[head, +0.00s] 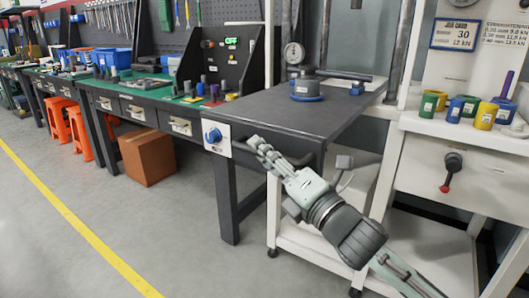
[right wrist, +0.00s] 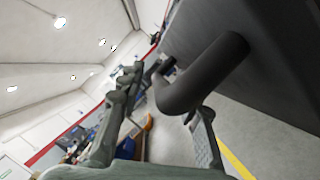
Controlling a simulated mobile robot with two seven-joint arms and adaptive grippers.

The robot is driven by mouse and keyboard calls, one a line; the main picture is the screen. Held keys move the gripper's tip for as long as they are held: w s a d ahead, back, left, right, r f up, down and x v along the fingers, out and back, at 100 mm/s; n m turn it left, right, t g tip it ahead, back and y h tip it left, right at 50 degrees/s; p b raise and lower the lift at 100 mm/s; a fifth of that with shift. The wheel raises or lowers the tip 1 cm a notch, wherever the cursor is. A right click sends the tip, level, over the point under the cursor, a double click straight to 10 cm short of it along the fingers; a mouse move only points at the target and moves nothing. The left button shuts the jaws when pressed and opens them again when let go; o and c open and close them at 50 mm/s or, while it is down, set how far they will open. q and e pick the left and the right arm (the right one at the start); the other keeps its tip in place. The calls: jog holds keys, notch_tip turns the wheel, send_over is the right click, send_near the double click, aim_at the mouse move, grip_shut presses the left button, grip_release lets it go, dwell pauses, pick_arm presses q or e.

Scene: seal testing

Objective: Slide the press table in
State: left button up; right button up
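The press table (head: 300,112) is a dark slab top on dark legs, partly inside the white press frame, with its front end standing out towards me. A black bar handle (right wrist: 205,75) is fixed to its edge and fills much of the right wrist view. My right gripper (head: 262,150) is at the table's front edge. In the right wrist view its fingers (right wrist: 168,105) stand apart on either side of the handle, with a gap visible on the left. I cannot tell whether the right finger touches the bar. My left gripper is not in view.
A round grey gauge part with a blue base (head: 306,90) stands on the table. Green and yellow rings (head: 432,102) sit on the white bench at right. A cardboard box (head: 147,157) lies under the left workbench. The floor in front is clear.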

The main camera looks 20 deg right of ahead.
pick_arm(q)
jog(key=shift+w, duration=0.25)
pick_arm(e)
jog(key=shift+w, duration=0.1)
jog(key=shift+c, duration=0.3)
grip_shut()
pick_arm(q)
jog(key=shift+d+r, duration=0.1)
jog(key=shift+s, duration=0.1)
